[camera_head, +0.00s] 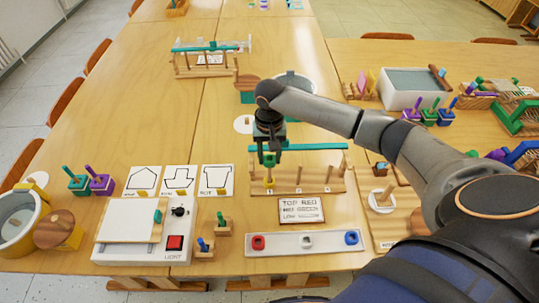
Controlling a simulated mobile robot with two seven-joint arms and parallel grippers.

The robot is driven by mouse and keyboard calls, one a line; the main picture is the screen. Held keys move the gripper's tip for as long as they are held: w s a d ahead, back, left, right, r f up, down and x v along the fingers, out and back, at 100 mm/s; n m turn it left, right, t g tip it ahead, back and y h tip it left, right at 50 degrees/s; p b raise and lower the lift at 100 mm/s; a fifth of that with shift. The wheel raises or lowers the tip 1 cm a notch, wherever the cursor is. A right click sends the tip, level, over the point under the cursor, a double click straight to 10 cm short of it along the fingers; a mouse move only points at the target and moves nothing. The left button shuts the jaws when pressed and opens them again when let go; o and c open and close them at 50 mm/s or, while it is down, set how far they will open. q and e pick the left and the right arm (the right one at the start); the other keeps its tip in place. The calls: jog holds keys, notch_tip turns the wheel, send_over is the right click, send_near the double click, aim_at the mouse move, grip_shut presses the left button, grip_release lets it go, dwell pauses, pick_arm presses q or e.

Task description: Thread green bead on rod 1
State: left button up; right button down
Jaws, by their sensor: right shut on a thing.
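My right gripper (270,148) is shut on a green bead (269,159) and points down over the wooden bead rack (305,184). The bead is in line with the rack's left rod, above a yellow bead (269,182) low on that rod. I cannot tell whether the green bead is around the rod or just over its tip. More upright rods stand to the right along the rack. My left gripper is out of view.
A card reading "TOP RED" (301,209) lies in front of the rack, with a white strip (280,242) of coloured pieces nearer me. A light box (132,228) and shape cards (179,181) lie left. A teal bar (318,147) runs behind the rack.

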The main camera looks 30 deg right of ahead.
jog(key=shift+f, duration=0.85)
dwell(0.8)
jog(key=shift+f, duration=0.2)
jog(key=shift+f, duration=0.45)
dwell(1.0)
jog(key=shift+c, duration=1.8)
grip_release()
notch_tip(320, 180, up, 12)
jog(key=shift+r, duration=0.25)
